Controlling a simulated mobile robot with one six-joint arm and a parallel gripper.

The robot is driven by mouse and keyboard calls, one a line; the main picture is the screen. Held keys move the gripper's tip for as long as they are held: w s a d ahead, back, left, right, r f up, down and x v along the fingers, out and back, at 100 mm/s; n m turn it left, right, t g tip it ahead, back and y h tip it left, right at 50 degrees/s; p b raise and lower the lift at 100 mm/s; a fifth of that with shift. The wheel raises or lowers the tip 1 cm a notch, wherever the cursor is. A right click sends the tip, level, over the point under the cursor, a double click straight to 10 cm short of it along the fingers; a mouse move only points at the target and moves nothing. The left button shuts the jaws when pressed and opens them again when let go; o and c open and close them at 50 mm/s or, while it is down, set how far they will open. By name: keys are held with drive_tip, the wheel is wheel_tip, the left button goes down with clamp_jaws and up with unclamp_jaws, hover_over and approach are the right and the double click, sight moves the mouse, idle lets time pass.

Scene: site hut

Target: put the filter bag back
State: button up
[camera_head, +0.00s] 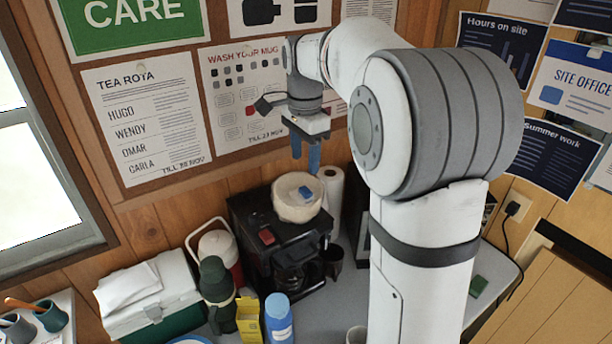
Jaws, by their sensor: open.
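What looks like the filter bag (286,209) is a pale, rounded bundle with a blue patch on top. It sits on top of the black coffee maker (254,238), toward its right side. My gripper (306,152) has blue fingers pointing down and is open and empty. In the picture it is just above the bag, apart from it. I cannot tell how high above it the fingertips are.
A white paper roll (333,188) stands just right of the bag. A dark flask (215,290), a yellow box (249,318), a blue bottle (278,318) and a white-lidded cooler (150,300) crowd the left. My arm hides much of the counter's right.

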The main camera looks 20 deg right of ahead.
wheel_tip(320, 180, up, 4)
drive_tip(key=s+a+f+n+t, duration=0.1)
drive_tip(key=s+f+n+t, duration=0.15)
drive_tip(key=s+n, duration=0.75)
drive_tip(key=s+f+n, duration=0.2)
drive_tip(key=s+f, duration=0.2)
drive_tip(key=s, duration=0.3)
drive_tip(key=s+f+n+t, duration=0.1)
drive_tip(key=s+f+n, duration=0.1)
drive_tip(key=s+f, duration=0.2)
drive_tip(key=s, duration=0.3)
drive_tip(key=shift+a+f+n, duration=0.15)
drive_tip(key=shift+f+n, duration=0.15)
drive_tip(key=shift+s, duration=0.1)
drive_tip(key=shift+f+b, duration=1)
drive_tip(key=shift+f, duration=0.1)
